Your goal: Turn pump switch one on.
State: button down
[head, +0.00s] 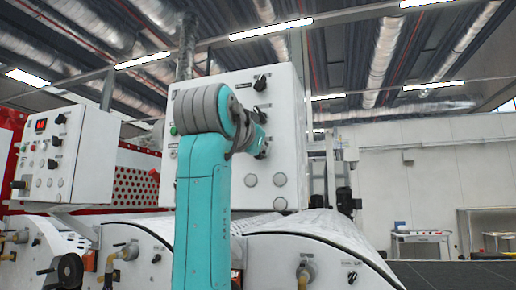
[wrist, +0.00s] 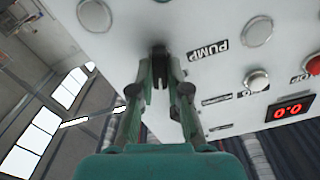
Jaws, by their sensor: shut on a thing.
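The white control box (head: 290,120) stands in front of me in the head view, partly hidden by my teal arm. In the wrist view, its panel (wrist: 225,75) fills the upper right and is seen tilted. A black switch knob (wrist: 158,48) sits beside a "PUMP" label (wrist: 208,50); no number can be read there. My gripper (wrist: 160,76) has its fingers closed around this knob, which is dark and partly hidden between the tips. In the head view, my arm covers most of the gripper.
A red button (wrist: 257,80), a red digital display (wrist: 290,109) and round pale caps (wrist: 257,31) are near the knob. Another black knob (head: 260,82) is higher on the box. A second control box (head: 60,155) stands at the left. White rollers (head: 320,240) lie below.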

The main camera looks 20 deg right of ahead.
jog(key=shift+m, duration=0.9)
jog(key=c, duration=1.1)
grip_release()
jog(key=shift+c, duration=0.2)
jog(key=v, duration=1.2)
jog(key=shift+f, duration=0.15)
